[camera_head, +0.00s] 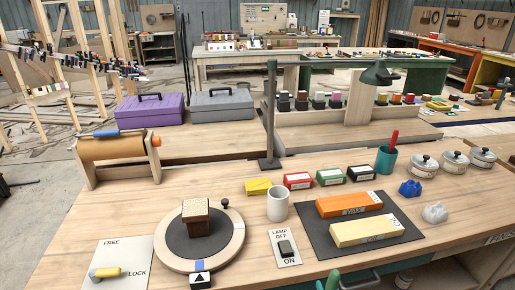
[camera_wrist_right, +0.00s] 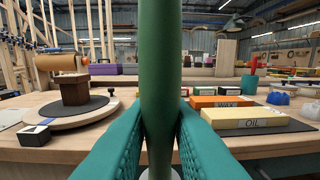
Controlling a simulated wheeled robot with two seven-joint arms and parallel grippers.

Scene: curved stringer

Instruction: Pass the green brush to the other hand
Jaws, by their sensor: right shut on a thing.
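The green brush (camera_wrist_right: 160,65) stands upright in the right wrist view as a thick, smooth green handle; its far ends are cut off or hidden. The two teal fingers of my right gripper (camera_wrist_right: 159,140) are shut on it from both sides, low in that view. In the head view, the top of the green handle (camera_head: 333,279) and part of my right gripper (camera_head: 345,284) just show at the bottom edge, in front of the bench. My left gripper is not in view in either picture.
A green lamp (camera_head: 271,110) stands behind.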

